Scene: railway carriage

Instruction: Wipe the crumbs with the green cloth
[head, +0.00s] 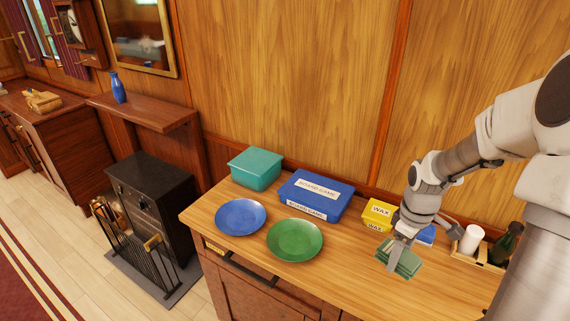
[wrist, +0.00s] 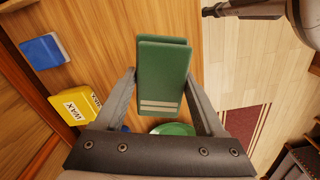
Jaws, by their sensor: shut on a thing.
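The folded green cloth (head: 407,262) is between the fingers of my gripper (head: 401,253), over the right part of the wooden counter (head: 345,273). In the wrist view the cloth (wrist: 163,75) shows as a folded green block with pale stripes at its near end. My gripper (wrist: 163,95) is shut on it, one finger on each side. I cannot tell whether the cloth touches the counter. No crumbs can be made out in either view.
A yellow wax box (head: 377,214) and a blue item (head: 426,236) stand behind the cloth. A caddy with a dark bottle (head: 506,243) and white roll (head: 471,239) is at right. Green (head: 295,240) and blue (head: 240,217) plates, a board game (head: 316,195) and teal box (head: 254,168) lie left.

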